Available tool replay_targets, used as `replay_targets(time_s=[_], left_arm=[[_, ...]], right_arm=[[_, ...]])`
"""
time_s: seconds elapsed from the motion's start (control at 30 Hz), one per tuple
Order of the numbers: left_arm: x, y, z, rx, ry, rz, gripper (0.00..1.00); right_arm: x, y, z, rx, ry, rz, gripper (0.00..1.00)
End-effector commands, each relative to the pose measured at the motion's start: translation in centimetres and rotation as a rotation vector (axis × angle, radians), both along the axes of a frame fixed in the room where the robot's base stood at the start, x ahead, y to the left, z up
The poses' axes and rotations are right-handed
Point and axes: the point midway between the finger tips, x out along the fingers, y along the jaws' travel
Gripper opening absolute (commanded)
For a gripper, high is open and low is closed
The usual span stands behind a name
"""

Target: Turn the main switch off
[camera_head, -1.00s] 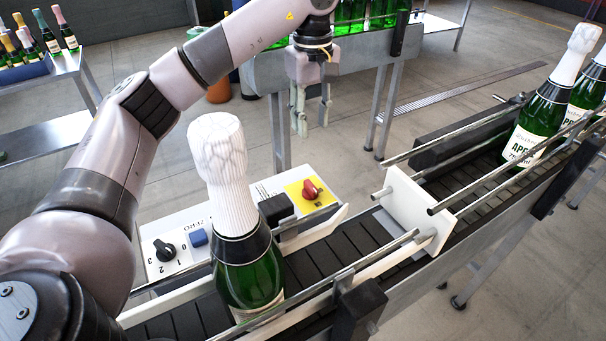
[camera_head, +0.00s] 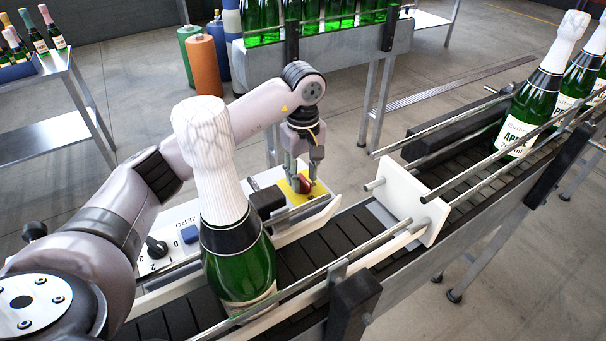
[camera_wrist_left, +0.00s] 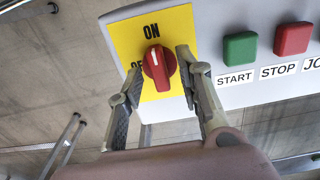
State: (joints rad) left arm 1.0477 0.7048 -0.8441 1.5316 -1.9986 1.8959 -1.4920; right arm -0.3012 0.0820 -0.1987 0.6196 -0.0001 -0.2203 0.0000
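The main switch is a red rotary knob (camera_wrist_left: 159,66) on a yellow plate (camera_wrist_left: 178,27) marked ON, on the white control panel. Its white pointer line tilts toward the ON label in the left wrist view. In the head view the knob (camera_head: 304,185) is partly hidden behind the fingers. My left gripper (camera_wrist_left: 153,70) is open, one finger on either side of the knob, with a visible gap on the left; contact on the right side is unclear. It also shows in the head view (camera_head: 305,178), pointing down at the panel. My right gripper is not in view.
Green START (camera_wrist_left: 240,48) and red STOP (camera_wrist_left: 293,39) buttons sit right of the plate. A foil-topped bottle (camera_head: 238,255) stands on the conveyor (camera_head: 325,232) before the panel, near my left arm. More bottles (camera_head: 528,110) stand at the right.

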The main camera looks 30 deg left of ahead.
Motion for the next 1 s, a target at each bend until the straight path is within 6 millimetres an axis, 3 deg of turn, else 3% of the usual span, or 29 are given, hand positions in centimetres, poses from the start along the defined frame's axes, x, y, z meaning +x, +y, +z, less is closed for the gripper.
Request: replay_targets(time_s=[0.37,0.83,1.0], left_arm=[[0.03,-0.02,-0.55,-0.001,-0.001,0.000,0.33],[0.03,-0.02,-0.52,-0.001,-0.001,0.000,0.01],[0.03,-0.02,-0.51,-0.001,-0.001,0.000,0.00]], right_arm=[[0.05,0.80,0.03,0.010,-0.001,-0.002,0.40],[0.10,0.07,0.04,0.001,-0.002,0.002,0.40],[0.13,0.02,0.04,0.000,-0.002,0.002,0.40]])
